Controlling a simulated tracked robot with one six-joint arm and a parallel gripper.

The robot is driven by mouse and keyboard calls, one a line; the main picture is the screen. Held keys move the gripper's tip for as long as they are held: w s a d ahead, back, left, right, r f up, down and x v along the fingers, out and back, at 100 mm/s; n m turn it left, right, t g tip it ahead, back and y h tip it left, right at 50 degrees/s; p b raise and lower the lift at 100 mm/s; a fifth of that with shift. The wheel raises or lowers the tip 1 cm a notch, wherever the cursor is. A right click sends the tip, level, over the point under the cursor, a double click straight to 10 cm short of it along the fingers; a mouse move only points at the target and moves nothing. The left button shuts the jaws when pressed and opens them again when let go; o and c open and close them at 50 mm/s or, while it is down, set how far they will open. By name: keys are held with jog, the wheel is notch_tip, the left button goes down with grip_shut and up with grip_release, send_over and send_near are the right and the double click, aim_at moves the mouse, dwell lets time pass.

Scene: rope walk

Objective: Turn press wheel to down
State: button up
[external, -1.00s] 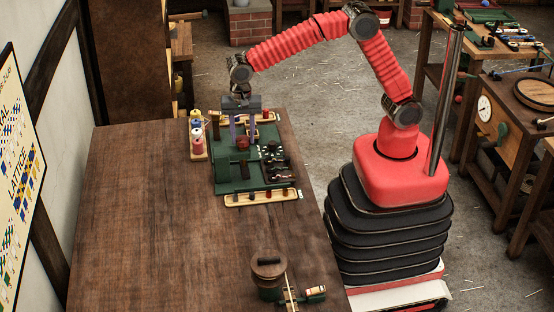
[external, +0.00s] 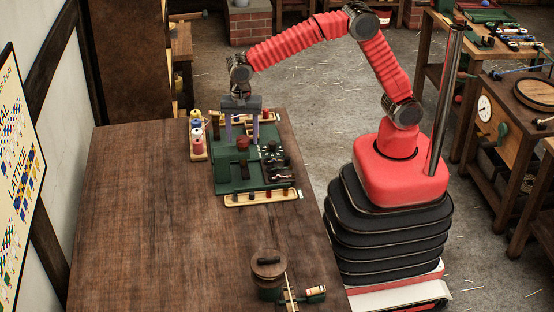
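A green bench unit (external: 225,182) stands at the far right part of the wooden table. A small dark-red round part (external: 243,143) sits on it and may be the press wheel; its setting is too small to read. My gripper (external: 242,139) points down over the unit, with its two purple fingers apart on the left and right of the red part. The fingers look open, with gaps to the red part in this view. I cannot tell the fingertips' exact height or whether they touch anything.
Spools (external: 197,134) stand on a small rack left of the unit. A wooden tray of small coloured pieces (external: 262,197) lies at its front edge. A round wooden-topped device (external: 268,265) stands near the table's front. The left and middle tabletop (external: 150,210) is clear.

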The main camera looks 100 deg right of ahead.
aim_at(243, 139)
notch_tip(243, 139, up, 14)
jog(key=shift+f, duration=0.15)
dwell(0.7)
